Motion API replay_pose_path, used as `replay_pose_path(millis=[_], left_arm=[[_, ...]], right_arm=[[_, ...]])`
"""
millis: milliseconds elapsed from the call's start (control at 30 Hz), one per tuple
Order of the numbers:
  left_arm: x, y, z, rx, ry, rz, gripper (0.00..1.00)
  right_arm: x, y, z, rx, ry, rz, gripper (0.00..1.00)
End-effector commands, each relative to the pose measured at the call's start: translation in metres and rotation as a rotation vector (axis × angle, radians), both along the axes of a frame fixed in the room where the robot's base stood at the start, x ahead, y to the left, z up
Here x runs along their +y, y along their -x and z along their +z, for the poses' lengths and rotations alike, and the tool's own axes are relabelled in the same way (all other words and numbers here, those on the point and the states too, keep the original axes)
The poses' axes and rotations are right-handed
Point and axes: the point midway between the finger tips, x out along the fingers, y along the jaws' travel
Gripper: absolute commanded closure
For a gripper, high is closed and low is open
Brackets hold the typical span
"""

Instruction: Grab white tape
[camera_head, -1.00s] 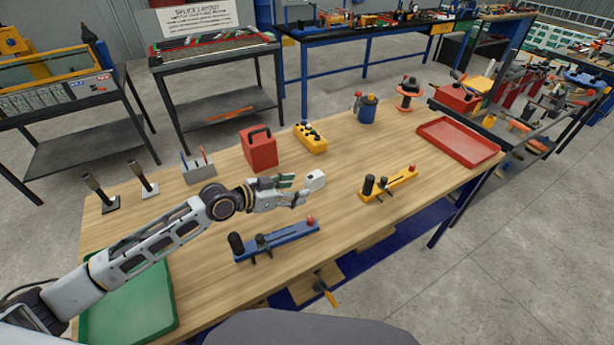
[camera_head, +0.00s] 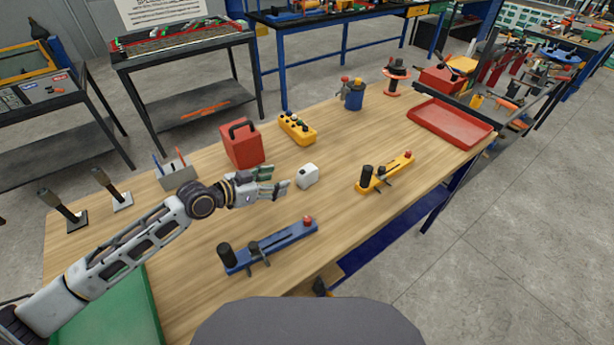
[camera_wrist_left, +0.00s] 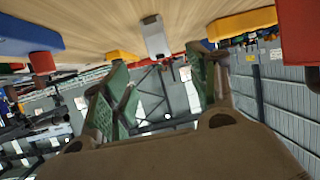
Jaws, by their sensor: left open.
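The white tape (camera_head: 307,176) is a small, pale, rounded block on the wooden table. It also shows in the left wrist view (camera_wrist_left: 156,38), upright in the picture between and beyond the fingers. My left gripper (camera_head: 278,181) is open and empty, just left of the white tape and pointing at it, with a small gap between them. In the left wrist view its two green-padded fingers (camera_wrist_left: 164,84) stand apart, with nothing held between them. My right gripper is not in view.
A red box with a handle (camera_head: 242,143) and a yellow button box (camera_head: 297,128) stand behind the gripper. A yellow tool holder (camera_head: 384,173) is right of the tape; a blue one (camera_head: 268,245) is in front. A red tray (camera_head: 451,121) lies far right.

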Motion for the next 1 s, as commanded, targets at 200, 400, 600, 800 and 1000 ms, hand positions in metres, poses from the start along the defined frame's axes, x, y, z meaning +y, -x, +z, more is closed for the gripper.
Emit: replay_pose_path(millis=[200, 400, 600, 800, 1000], left_arm=[[-0.002, -0.002, -0.001, 0.0, 0.001, 0.0, 0.41], [-0.01, -0.009, -0.005, 0.0, 0.002, 0.002, 0.41], [-0.021, -0.018, -0.011, 0.001, 0.002, 0.0, 0.41], [-0.031, -0.028, -0.016, -0.002, 0.001, 0.001, 0.41], [-0.044, -0.037, -0.023, 0.001, 0.002, 0.0, 0.41]], right_arm=[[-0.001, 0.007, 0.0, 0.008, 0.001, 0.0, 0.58], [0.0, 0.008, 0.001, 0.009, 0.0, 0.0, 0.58], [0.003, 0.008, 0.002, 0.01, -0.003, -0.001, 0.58], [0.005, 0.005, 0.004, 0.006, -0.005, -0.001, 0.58], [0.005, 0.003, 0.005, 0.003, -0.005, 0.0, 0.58]])
